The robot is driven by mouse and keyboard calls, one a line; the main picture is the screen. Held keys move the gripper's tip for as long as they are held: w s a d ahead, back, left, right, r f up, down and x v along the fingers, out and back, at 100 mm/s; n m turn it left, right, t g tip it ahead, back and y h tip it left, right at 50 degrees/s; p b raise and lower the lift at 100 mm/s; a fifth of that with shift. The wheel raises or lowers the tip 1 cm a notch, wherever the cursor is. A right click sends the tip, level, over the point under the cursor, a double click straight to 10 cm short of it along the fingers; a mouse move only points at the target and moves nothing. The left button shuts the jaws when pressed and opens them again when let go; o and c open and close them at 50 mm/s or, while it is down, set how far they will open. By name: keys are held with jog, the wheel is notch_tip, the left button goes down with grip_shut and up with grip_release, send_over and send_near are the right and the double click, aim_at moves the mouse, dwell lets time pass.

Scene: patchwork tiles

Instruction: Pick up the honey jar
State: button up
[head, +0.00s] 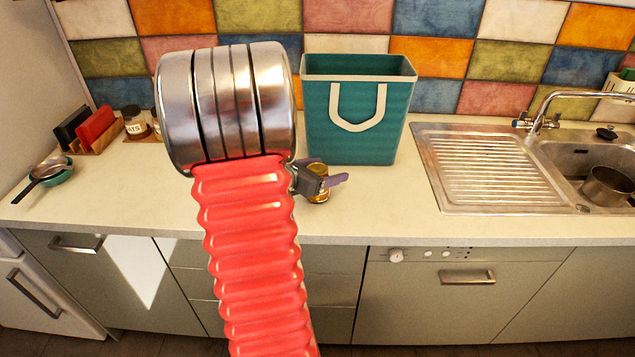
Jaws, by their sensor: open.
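A small jar with amber contents (318,198), which looks like the honey jar, stands on the pale counter just left of the middle, in front of the teal bag. My gripper (336,181), grey with purplish fingers, is at the jar and hides its middle part. The gripper is open. I cannot tell from this view whether the fingers are around the jar or only in front of it. My red ribbed arm with its metal joint covers the counter to the left of the jar.
A teal bag (357,110) stands close behind the jar. A labelled jar (134,124), an orange-red item in a wooden holder (95,130) and a bowl with a pan (50,172) are at left. The sink (580,150) with a pot (607,186) is at right.

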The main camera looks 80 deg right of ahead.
jog(key=shift+c, duration=0.6)
jog(key=c, duration=1.6)
jog(key=shift+r, duration=5.1)
grip_shut()
